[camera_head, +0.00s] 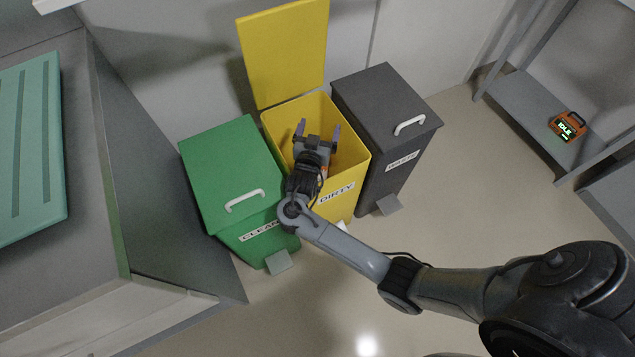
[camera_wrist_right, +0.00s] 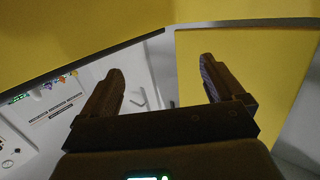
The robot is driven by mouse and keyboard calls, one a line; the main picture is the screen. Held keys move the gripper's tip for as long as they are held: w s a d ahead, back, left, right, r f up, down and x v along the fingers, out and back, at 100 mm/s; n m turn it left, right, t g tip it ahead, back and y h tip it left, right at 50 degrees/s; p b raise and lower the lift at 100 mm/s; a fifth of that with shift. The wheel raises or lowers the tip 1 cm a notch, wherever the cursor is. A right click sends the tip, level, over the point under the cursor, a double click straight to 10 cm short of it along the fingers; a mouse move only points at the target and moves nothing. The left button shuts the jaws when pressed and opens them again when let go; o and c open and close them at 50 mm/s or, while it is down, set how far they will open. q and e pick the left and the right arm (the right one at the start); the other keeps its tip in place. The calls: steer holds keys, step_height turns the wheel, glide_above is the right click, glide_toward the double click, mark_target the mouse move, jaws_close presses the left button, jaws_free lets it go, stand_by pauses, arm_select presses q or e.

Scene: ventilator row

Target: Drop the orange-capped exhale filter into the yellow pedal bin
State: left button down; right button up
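The yellow pedal bin (camera_head: 345,195), labelled DIRTY, stands with its lid (camera_head: 285,50) raised. My right gripper (camera_head: 318,130) is over the bin's opening, with its two fingers apart. In the right wrist view the gripper (camera_wrist_right: 160,90) is open with nothing between its fingers; yellow surfaces show around it. A small orange and white patch (camera_head: 324,170) shows beside the gripper, inside the bin's outline. It may be the exhale filter, but it is too small and covered to tell. My left gripper is not in view.
A closed green bin (camera_head: 225,170) labelled CLEAN stands left of the yellow bin, a closed dark grey bin (camera_head: 385,110) right of it. An orange device (camera_head: 567,127) sits on a grey shelf (camera_head: 525,105) at right. A counter with a teal tray (camera_head: 30,140) is at left.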

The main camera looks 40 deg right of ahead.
steer(key=s+d+r+p, duration=0.5)
steer(key=s+r, duration=0.5)
steer(key=r, duration=0.1)
steer(key=shift+s+d, duration=0.15)
steer(key=shift+d, duration=0.1)
stand_by(0.3)
stand_by(0.3)
